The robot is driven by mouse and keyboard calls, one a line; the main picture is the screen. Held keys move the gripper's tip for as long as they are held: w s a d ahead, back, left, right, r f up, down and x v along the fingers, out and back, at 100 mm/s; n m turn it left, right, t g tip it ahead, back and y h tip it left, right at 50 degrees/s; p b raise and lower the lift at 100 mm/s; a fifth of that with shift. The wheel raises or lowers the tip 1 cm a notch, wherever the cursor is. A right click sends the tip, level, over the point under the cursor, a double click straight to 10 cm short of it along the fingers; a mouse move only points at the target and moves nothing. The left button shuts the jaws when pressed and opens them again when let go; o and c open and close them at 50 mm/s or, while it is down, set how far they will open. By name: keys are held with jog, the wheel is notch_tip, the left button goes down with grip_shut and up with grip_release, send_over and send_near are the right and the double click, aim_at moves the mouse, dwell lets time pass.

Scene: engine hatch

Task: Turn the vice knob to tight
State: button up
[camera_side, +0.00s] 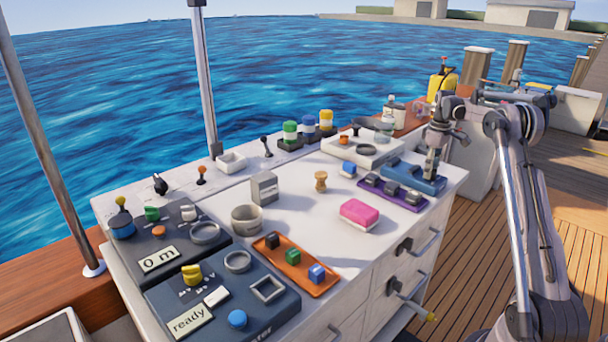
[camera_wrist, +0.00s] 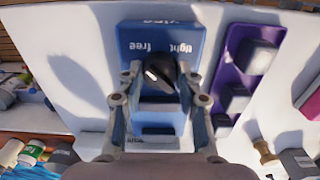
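The vice is a blue unit (camera_side: 401,175) at the far right corner of the white worktop, under my gripper (camera_side: 432,172) in the side view. In the wrist view the blue vice panel (camera_wrist: 133,40) carries the upside-down words "tight" and "free". Its black knob (camera_wrist: 163,70) has a white mark toward the lower left. My gripper (camera_wrist: 160,72) points down with one finger on each side of the knob. The fingers look open, with narrow gaps to the knob; I cannot tell if either touches it. The side view hides the knob behind the fingers.
A purple tray (camera_side: 394,194) with grey blocks lies close beside the vice; it also shows in the wrist view (camera_wrist: 237,75). A pink sponge-like block (camera_side: 359,213) and a wooden piece (camera_side: 321,181) lie nearby. A white panel (camera_side: 340,150) stands behind. The worktop's middle is mostly clear.

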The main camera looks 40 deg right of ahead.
jog(key=shift+m, duration=0.3)
jog(key=m, duration=1.3)
jog(key=shift+m, duration=2.1)
jog(key=o, duration=1.1)
jog(key=shift+o, duration=0.2)
